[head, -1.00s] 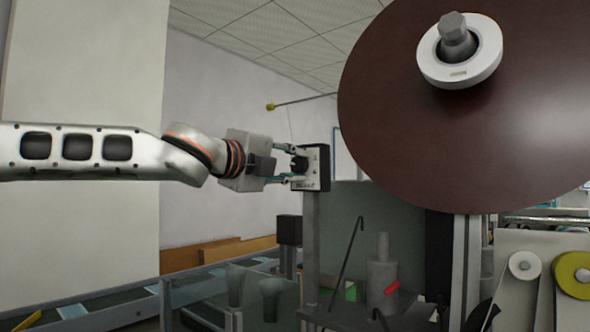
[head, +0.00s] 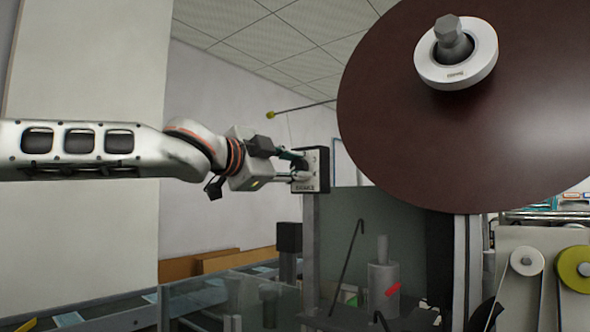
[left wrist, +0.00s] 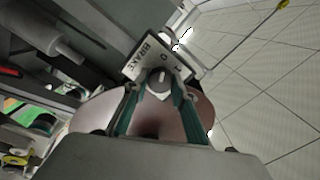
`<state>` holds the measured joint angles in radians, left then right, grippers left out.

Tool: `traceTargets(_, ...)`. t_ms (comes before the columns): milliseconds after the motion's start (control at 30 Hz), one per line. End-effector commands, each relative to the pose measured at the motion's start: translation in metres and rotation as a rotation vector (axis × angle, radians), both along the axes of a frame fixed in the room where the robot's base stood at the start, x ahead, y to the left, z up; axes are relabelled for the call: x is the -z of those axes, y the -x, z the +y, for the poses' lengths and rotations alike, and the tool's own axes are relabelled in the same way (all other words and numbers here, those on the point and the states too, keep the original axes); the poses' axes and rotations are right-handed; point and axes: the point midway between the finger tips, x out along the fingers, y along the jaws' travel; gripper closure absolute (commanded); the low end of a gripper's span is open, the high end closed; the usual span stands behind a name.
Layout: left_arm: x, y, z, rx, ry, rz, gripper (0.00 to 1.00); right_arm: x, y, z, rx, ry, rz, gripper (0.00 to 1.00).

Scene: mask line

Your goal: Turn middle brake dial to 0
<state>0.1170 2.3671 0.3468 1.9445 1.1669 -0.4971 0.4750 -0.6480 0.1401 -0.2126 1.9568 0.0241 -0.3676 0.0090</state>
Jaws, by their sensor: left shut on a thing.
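The brake dial box (head: 323,172) is a small dark box with a light face on a grey post, left of the big brown disc. In the left wrist view its plate (left wrist: 146,58) reads BRAKE, and it looks tilted. The round grey dial (left wrist: 159,82) sits on this plate, with a light mark on it; its exact setting is too small to tell. My left gripper (head: 305,167) reaches it from the left. Its two teal fingers (left wrist: 157,98) are closed on either side of the dial. My right gripper is not in view.
The large brown disc (head: 450,140) with a white hub stands just right of the box. A thin rod with a yellow tip (head: 270,114) sticks out above my gripper. Glass panels and grey machine parts (head: 382,280) lie below.

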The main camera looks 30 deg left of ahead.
Motion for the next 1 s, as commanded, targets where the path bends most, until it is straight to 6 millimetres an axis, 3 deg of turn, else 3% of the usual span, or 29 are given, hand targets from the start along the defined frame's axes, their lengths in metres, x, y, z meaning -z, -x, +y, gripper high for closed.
traceTargets(600, 0.0009, -0.0001, -0.0006, 0.002, 0.047, 0.006, 0.96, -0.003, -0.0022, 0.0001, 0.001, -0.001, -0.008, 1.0)
traceTargets(633, 0.0009, -0.0001, -0.0006, 0.001, 0.047, 0.006, 0.72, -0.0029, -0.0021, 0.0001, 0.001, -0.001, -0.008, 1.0)
traceTargets(700, 0.0008, -0.0001, -0.0006, 0.001, 0.047, 0.006, 0.57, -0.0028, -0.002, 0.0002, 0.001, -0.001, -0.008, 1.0)
traceTargets(1000, 0.0001, 0.0001, -0.0002, 0.0, 0.045, 0.004, 0.57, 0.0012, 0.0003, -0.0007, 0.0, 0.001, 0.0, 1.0)
